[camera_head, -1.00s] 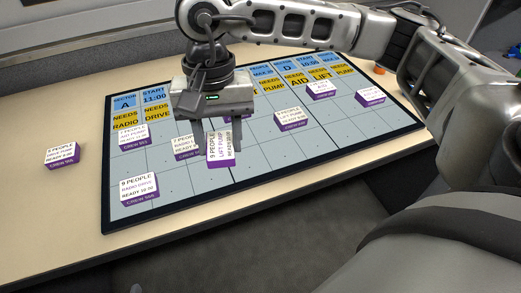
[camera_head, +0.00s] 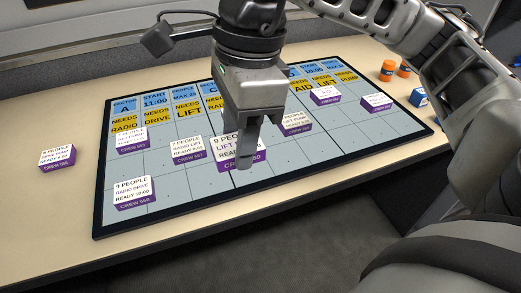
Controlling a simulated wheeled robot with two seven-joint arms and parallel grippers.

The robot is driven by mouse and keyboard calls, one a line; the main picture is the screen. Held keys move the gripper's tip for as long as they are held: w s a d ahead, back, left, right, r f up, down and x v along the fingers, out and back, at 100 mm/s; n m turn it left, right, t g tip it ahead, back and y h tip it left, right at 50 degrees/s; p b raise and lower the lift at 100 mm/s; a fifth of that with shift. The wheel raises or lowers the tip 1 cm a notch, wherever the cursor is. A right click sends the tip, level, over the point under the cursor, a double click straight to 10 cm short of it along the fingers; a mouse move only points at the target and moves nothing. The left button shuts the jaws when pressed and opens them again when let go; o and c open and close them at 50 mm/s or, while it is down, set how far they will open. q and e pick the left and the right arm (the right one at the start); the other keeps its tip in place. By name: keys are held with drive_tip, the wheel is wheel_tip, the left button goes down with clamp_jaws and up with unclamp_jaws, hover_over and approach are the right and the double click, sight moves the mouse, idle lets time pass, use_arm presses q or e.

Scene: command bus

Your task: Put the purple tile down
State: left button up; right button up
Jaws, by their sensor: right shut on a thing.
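My right gripper (camera_head: 247,150) is shut on a white-topped purple tile (camera_head: 228,143) reading 9 people, lift, pump, with a purple front edge. A finger hides part of its print. The tile is over the middle of the grey board (camera_head: 190,203) and looks larger than the tiles around it. I cannot tell whether it touches the board. It is close to the 7 people tile (camera_head: 187,151) on its left. My left gripper is not in view.
Other purple-edged tiles lie on the board, including one at front left (camera_head: 133,190). One tile (camera_head: 57,158) lies on the table left of the board. Orange-capped bottles (camera_head: 387,71) and a blue box (camera_head: 418,97) stand at the right. The board's front middle cells are clear.

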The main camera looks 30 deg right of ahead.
drive_tip(key=w+d+f, duration=0.1)
drive_tip(key=d+f, duration=0.1)
drive_tip(key=w+d+f, duration=0.4)
drive_tip(key=f, duration=0.1)
drive_tip(key=shift+w+d+f+b, duration=0.1)
drive_tip(key=shift+w+d+b, duration=0.05)
drive_tip(key=shift+d+b, duration=0.2)
drive_tip(key=shift+w+d+f, duration=0.1)
drive_tip(key=shift+d+f, duration=0.05)
drive_tip(key=shift+f, duration=0.8)
drive_tip(key=shift+w+d+f, duration=0.1)
drive_tip(key=shift+d+f, duration=0.05)
drive_tip(key=shift+f, duration=0.75)
drive_tip(key=shift+f, duration=0.2)
drive_tip(key=o, duration=1)
drive_tip(key=shift+r, duration=0.1)
